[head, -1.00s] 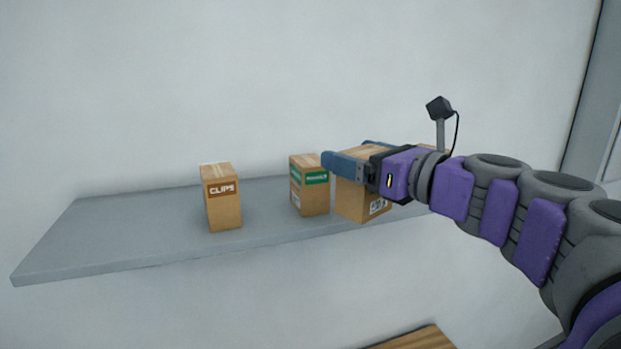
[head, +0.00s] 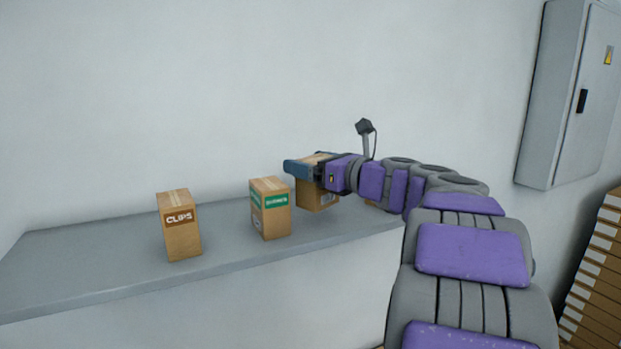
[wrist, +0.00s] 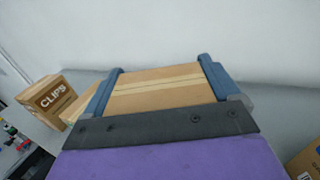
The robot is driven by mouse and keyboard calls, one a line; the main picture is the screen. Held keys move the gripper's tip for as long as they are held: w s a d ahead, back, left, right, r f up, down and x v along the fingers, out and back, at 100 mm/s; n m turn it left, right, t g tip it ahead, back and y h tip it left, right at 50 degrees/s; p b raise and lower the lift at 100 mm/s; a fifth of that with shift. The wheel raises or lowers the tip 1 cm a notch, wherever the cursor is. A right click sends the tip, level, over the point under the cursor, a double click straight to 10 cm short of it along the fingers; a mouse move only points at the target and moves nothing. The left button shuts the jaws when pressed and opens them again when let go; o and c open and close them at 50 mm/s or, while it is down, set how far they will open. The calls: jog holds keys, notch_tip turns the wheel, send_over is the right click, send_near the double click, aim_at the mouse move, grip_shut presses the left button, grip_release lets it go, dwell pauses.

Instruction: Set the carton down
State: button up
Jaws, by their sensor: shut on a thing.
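My gripper (head: 304,163) is shut on a brown carton (head: 318,200), its two blue fingers on opposite sides near the top. In the wrist view the carton's taped top (wrist: 160,88) lies level between the fingers. The carton is over the grey shelf (head: 95,262), to the right of a green-labelled carton (head: 271,212) and set a little farther back.
A CLIPS carton (head: 180,228) stands farther left on the shelf. The shelf's left part is clear. A grey wall cabinet (head: 568,95) and stacked cartons (head: 597,270) are at right.

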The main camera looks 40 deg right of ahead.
jog(key=f, duration=0.1)
jog(key=d+f, duration=0.1)
jog(key=shift+w+d+f, duration=0.15)
jog(key=shift+f, duration=0.65)
jog(key=shift+a, duration=0.6)
jog(key=o, duration=0.9)
jog(key=shift+f, duration=0.1)
jog(key=shift+o, duration=0.6)
jog(key=shift+d, duration=0.35)
jog(key=shift+d, duration=0.1)
jog(key=s+d+b, duration=0.1)
jog(key=s, duration=1.1)
jog(key=shift+d, duration=0.3)
